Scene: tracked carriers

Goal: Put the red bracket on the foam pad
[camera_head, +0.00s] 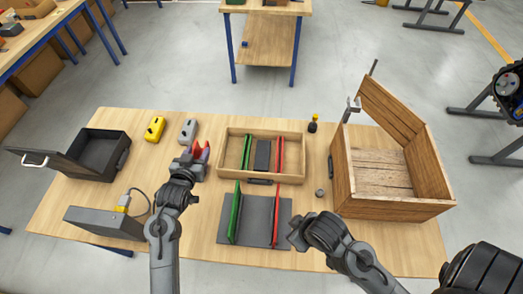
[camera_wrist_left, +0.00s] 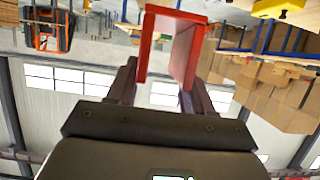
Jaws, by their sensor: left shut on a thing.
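The red bracket (camera_head: 201,147) is U-shaped and is held up above the left part of the table. My left gripper (camera_head: 196,157) is shut on it. In the left wrist view the bracket (camera_wrist_left: 180,18) sits between the two fingers, its two legs showing. A flat dark grey pad (camera_head: 257,213) lies at the front middle of the table, with a green and a red upright panel on it; I cannot tell for sure that it is the foam pad. My right gripper (camera_head: 297,233) is at that pad's right edge, looks empty, and its jaw opening is unclear.
A wooden tray (camera_head: 229,158) with green and red dividers and a dark block (camera_head: 262,156) stands behind the pad. An open wooden box (camera_head: 392,207) stands right, a dark open case (camera_head: 100,160) left. A yellow (camera_head: 155,129) and a grey part (camera_head: 188,131) lie behind my left gripper.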

